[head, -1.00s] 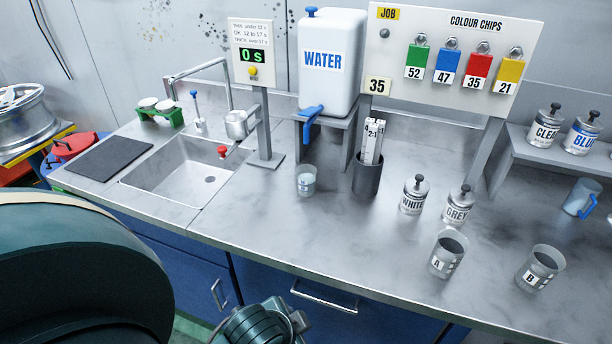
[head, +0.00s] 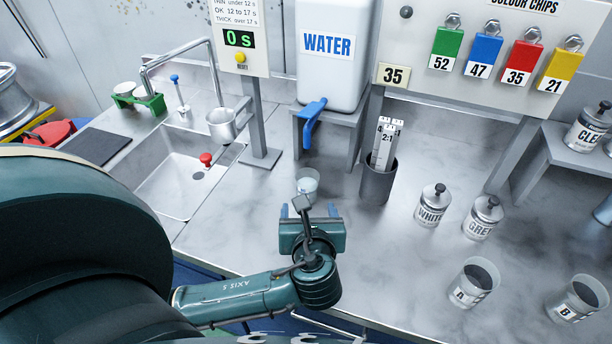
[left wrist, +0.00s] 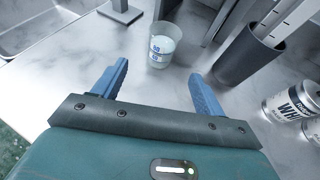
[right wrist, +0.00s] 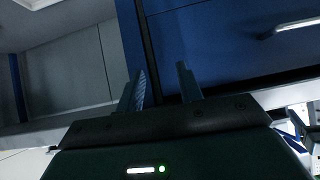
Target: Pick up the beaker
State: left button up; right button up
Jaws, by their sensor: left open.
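A small translucent beaker (head: 308,181) with pale contents and a printed label stands upright on the steel counter, near the water tank's blue tap. It also shows in the left wrist view (left wrist: 162,46). My left gripper (head: 308,209) is open and empty, just in front of the beaker. In the left wrist view its blue fingers (left wrist: 160,72) are spread, with the beaker beyond their tips and apart from them. My right gripper (right wrist: 160,70) is open and empty, below counter level in front of blue cabinets.
A dark holder (head: 378,182) with measuring strips stands right of the beaker. The water tank (head: 328,60) on its stand is behind, the timer post (head: 255,120) and sink (head: 185,180) left. WHITE (head: 432,206) and GREY (head: 482,218) tins and cups A (head: 473,284) and B (head: 578,300) stand right.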

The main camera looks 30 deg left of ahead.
aim_at(306, 192)
pick_arm(q)
jog(key=x, duration=0.7)
jog(key=shift+w+a+f, duration=0.1)
jog(key=shift+w+a, duration=0.1)
jog(key=shift+w, duration=0.05)
jog(key=x, duration=0.5)
jog(key=shift+w+d+f, duration=0.1)
jog(key=shift+d+f, duration=0.05)
jog(key=shift+f, duration=0.1)
jog(key=c, duration=1.2)
jog(key=shift+r, duration=0.1)
